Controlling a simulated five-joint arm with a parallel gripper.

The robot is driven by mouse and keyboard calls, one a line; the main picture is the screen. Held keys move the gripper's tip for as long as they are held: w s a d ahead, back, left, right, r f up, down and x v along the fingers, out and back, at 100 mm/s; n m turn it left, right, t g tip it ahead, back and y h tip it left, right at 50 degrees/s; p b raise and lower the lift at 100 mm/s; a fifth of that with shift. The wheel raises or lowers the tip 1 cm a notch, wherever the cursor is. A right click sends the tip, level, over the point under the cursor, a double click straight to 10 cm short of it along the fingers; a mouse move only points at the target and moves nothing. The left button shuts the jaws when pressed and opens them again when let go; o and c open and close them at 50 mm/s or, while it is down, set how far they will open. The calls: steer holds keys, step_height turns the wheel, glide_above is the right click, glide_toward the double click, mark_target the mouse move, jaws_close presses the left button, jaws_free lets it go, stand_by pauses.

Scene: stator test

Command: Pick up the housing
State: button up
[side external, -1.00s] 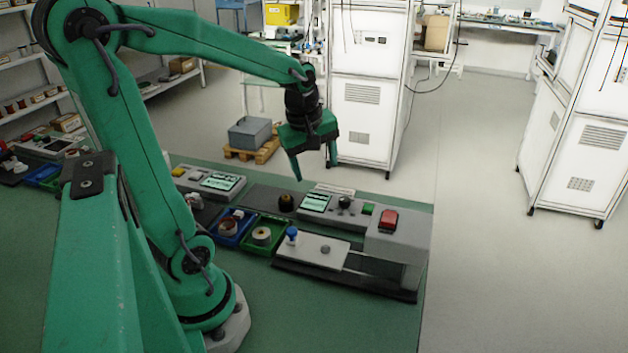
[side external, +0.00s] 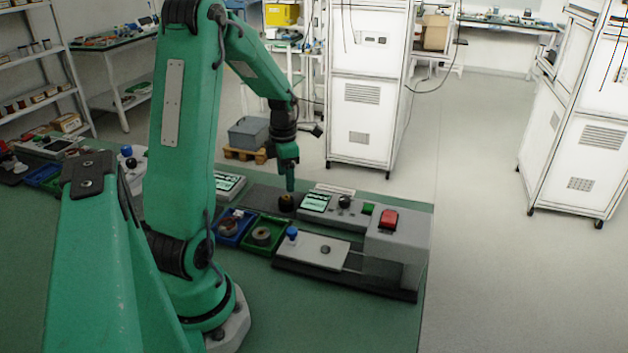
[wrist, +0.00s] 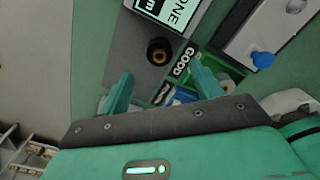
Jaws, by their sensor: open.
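A small dark round part with a brown centre, which looks like the housing (side external: 286,201), sits on a dark grey plate (side external: 262,196) on the green bench. In the wrist view the housing (wrist: 159,51) is just beyond the fingertips, roughly centred between them, with its ring top facing the camera. My gripper (side external: 290,187) points down just above the housing in the side view. Its fingers overlap there, and the gap does not show. In the wrist view my gripper (wrist: 160,74) is open with nothing between its fingers.
A test unit with a lit screen (side external: 315,202) stands right beside the housing. A blue tray (side external: 231,240) and a green tray (side external: 281,241), each with a round part, lie nearer the camera. A fixture with a blue knob (side external: 292,232) and a red-button box (side external: 398,240) stand to the right.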

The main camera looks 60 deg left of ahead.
mark_target(286, 197)
steer(key=shift+f, duration=1.35)
steer(key=shift+f, duration=2.6)
steer(key=shift+c, duration=0.3)
steer(key=c, duration=1.1)
